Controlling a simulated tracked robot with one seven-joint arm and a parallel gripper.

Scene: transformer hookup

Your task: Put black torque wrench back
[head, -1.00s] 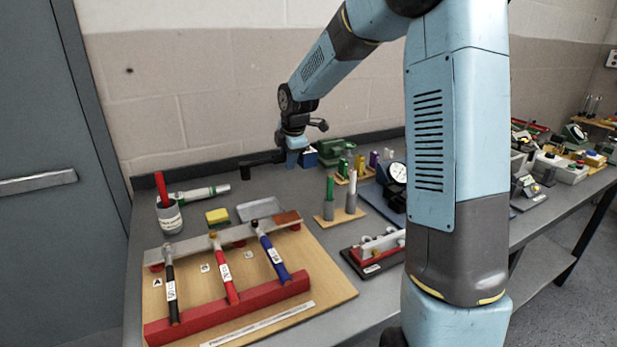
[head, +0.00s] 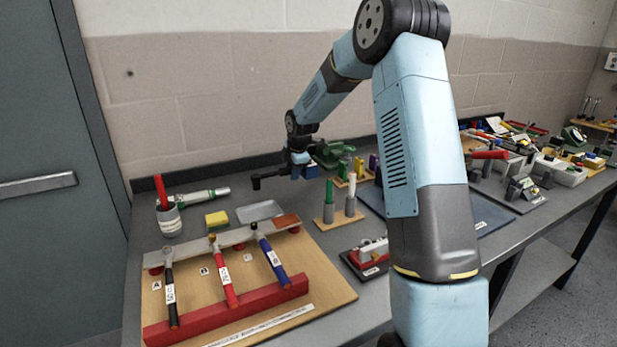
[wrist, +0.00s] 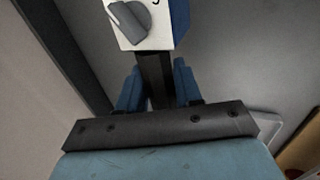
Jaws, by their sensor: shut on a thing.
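The black torque wrench (head: 170,288) lies at the left slot of the wooden rack board (head: 325,290), its handle end on the red rail. The red wrench (head: 223,272) and blue wrench (head: 271,262) lie beside it. My gripper (head: 299,171) is low over the back of the bench, away from the rack. In the wrist view, its blue fingers (wrist: 156,88) are shut on a dark bar (wrist: 154,72). A white and blue box with a grey knob (wrist: 140,22) shows just beyond the bar; I cannot tell whether they are joined.
Green and white posts (head: 340,205) stand right of the rack. My arm hides part of the bench's middle.

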